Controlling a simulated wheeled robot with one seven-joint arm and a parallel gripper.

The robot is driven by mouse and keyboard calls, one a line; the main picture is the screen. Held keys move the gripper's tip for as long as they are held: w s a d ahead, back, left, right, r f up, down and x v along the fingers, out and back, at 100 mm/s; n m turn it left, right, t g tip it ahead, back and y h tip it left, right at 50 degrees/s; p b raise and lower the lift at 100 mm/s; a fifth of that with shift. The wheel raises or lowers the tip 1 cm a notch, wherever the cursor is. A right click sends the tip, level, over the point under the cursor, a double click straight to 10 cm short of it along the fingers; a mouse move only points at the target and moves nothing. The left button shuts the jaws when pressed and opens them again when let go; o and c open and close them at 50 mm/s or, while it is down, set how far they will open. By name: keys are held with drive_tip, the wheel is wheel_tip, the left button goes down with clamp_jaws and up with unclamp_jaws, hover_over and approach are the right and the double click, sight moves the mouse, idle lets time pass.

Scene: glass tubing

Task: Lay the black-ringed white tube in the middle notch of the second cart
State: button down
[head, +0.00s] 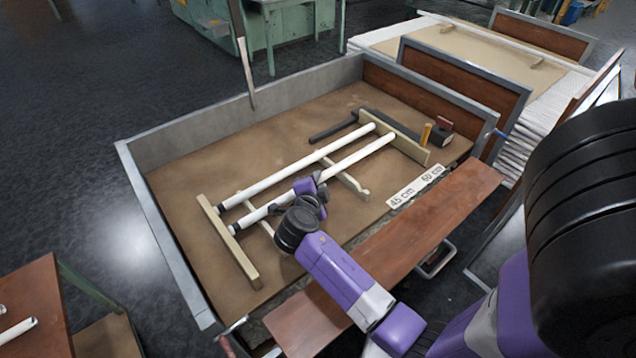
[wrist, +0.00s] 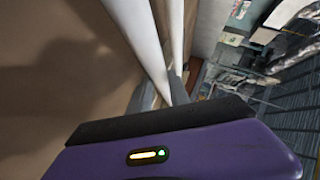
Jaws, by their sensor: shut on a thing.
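My gripper (head: 308,190) is shut on the nearer of two white tubes (head: 358,156), over the wide cart (head: 185,270) in front of me. In the wrist view this tube (wrist: 140,35) runs up from the jaws. The other white tube (head: 290,172) lies parallel behind it, apart from it. Dark marks show near the left ends of both; I cannot tell clear rings. Two light wooden supports cross beneath the tubes, the right one (head: 348,180) with a curled end and the left one partly hidden by my wrist. The notches and any contact with the held tube cannot be made out.
Wooden bars stand left (head: 230,243) and right (head: 400,143) of the tubes. A brown ledge (head: 440,215) runs in front. Open bed remains at the back left.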

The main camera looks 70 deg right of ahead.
drive_tip(key=shift+f+b, duration=0.4)
drive_tip(key=shift+b, duration=0.15)
drive_tip(key=c, duration=1.2)
unclamp_jaws()
drive_tip(key=shift+r, duration=0.1)
drive_tip(key=shift+r, duration=0.1)
drive_tip(key=shift+r+p, duration=0.6)
drive_tip(key=shift+p, duration=0.5)
drive_tip(key=b+v, duration=0.2)
drive_tip(key=v, duration=1)
drive_tip(key=shift+f, duration=0.25)
